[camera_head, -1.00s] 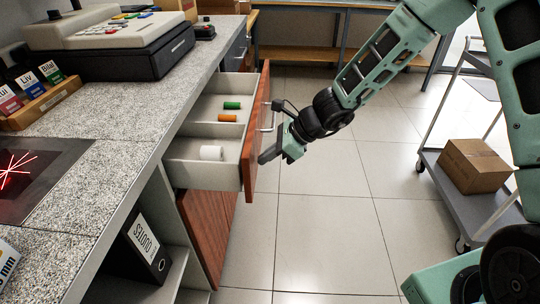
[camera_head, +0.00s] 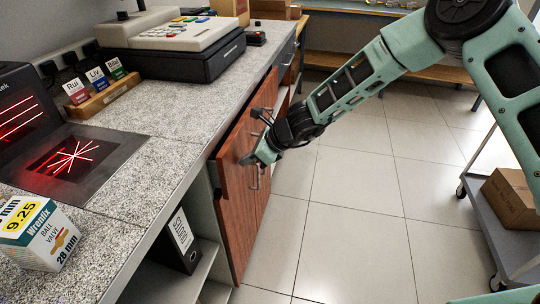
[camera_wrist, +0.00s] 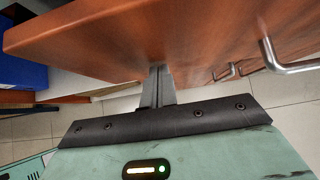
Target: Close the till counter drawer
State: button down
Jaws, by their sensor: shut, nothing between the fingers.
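The till counter drawer shows its reddish-brown wooden front (camera_head: 238,143) close under the counter edge in the head view. The front also fills the top of the wrist view (camera_wrist: 120,35). My gripper (camera_head: 249,159) is at the outer face of the front, near its handle. In the wrist view, the shut, empty fingers (camera_wrist: 157,85) meet the wooden face, apparently touching it. Metal bar handles (camera_wrist: 290,62) show to their right.
The speckled counter (camera_head: 190,125) carries a till (camera_head: 175,45), a card rack (camera_head: 103,97) and a valve box (camera_head: 40,235). A binder (camera_head: 183,240) stands on the open shelf below. A cart with a carton (camera_head: 512,197) is at right. The tiled floor between is clear.

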aim_at(238, 154)
jog(key=a, duration=0.1)
jog(key=w+a+p, duration=0.1)
jog(key=a, duration=0.1)
jog(key=shift+a+r+p, duration=0.1)
jog(key=shift+p, duration=0.2)
jog(key=shift+a, duration=0.15)
jog(key=shift+a, duration=0.1)
